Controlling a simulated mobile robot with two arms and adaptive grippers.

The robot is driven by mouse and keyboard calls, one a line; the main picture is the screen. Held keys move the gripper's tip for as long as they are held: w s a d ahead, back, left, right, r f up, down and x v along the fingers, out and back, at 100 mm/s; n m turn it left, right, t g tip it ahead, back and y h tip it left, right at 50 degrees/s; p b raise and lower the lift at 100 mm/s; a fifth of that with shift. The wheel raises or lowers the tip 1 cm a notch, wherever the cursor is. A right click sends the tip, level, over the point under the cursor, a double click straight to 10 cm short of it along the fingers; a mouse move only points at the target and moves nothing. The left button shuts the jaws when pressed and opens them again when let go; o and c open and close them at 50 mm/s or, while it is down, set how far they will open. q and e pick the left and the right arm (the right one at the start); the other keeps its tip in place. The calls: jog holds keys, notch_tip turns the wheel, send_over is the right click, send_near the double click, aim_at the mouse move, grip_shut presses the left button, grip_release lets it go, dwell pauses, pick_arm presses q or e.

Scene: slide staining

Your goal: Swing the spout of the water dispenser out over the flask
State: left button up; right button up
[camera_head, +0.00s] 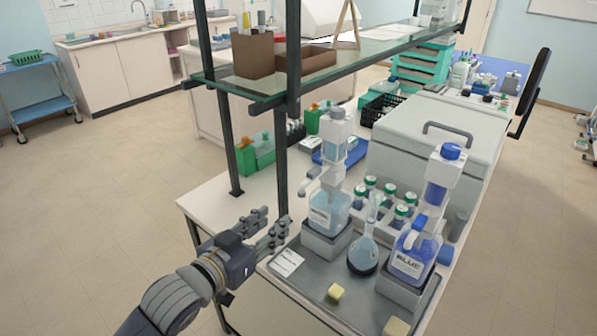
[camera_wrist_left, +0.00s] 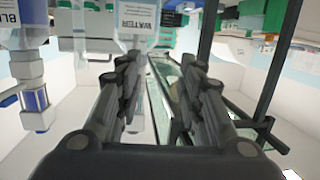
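The water dispenser (camera_head: 328,212) is a clear bottle with a white pump head, standing on a grey block. Its short spout (camera_head: 307,184) points left, away from the flask. The round flask (camera_head: 362,255), with a long neck, stands on the tray just right of the water bottle. My left gripper (camera_head: 273,224) is left of the dispenser, below spout height in the picture, open and empty. In the left wrist view its fingers (camera_wrist_left: 165,80) are spread with a gap between, and the water bottle (camera_wrist_left: 138,22) appears upside down beyond them. My right gripper is not in view.
A blue-labelled dispenser (camera_head: 410,250) stands right of the flask. Green-capped bottles (camera_head: 404,210) stand behind. The grey tray (camera_head: 310,275) holds a label card and yellowish blocks. A dark shelf post (camera_head: 281,150) rises behind my left gripper, under a glass shelf (camera_head: 370,47).

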aim_at(309, 175)
pick_arm(q)
notch_tip(309, 175, up, 8)
jog(key=d+m+h, duration=0.2)
jog(key=h, duration=0.1)
jog(key=shift+t, duration=0.3)
jog(key=p+x, duration=0.1)
jog(key=x, duration=0.3)
jog(key=p+x, duration=0.1)
jog(key=x, duration=0.4)
jog(key=shift+s+d+p, duration=0.15)
jog(key=shift+d+p, duration=0.2)
jog(key=shift+d, duration=0.05)
jog(key=shift+w+d+f, duration=0.1)
jog(key=shift+w+d, duration=0.2)
jog(key=shift+w, duration=0.1)
grip_shut()
